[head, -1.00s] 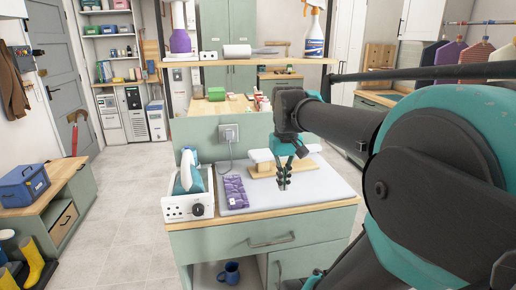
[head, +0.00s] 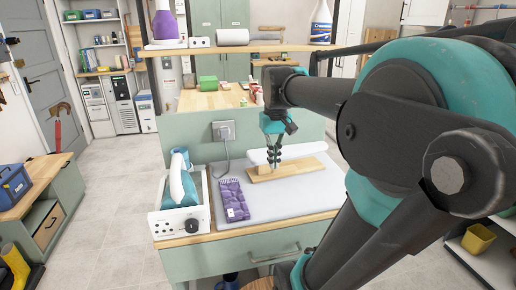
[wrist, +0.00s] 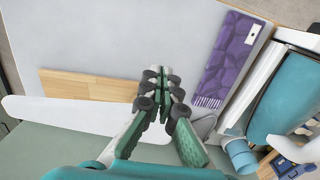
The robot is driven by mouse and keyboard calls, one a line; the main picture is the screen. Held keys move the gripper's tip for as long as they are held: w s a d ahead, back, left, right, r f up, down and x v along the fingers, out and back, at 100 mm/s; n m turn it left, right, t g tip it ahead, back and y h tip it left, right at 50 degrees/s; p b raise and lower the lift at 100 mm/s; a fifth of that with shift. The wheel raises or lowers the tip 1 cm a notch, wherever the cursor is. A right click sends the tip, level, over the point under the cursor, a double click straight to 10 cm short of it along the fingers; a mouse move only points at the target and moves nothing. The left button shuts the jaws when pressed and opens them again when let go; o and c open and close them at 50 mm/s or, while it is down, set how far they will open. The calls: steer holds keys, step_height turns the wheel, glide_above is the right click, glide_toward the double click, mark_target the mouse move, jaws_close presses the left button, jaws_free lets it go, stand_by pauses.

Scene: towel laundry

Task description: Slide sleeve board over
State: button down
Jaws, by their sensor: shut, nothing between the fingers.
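The sleeve board has a narrow white top (head: 292,151) and a flat wooden base (head: 296,168). It stands on the grey pad toward the back of the counter, slightly angled. My gripper (head: 274,163) is shut and empty, pointing down at the sleeve board's left half. In the wrist view the gripper (wrist: 158,78) covers part of the board's near side, with the white top (wrist: 62,112) and base (wrist: 88,84) showing to its left. I cannot tell whether the fingers touch the board.
A purple folded towel (head: 233,200) lies on the grey pad (head: 287,199). A teal iron (head: 183,185) sits on a white station (head: 182,221) at the left. A shelf (head: 240,48) with bottles hangs behind. The pad's front right is bare.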

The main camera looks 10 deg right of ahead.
steer(key=w, duration=1.9)
steer(key=f, duration=0.5)
steer(key=shift+s+a, duration=0.15)
steer(key=shift+a, duration=0.1)
steer(key=shift+s, duration=0.5)
steer(key=shift+s, duration=0.1)
steer(key=s, duration=1.3)
steer(key=shift+s+d, duration=0.1)
steer(key=shift+d, duration=0.1)
steer(key=shift+w, duration=0.2)
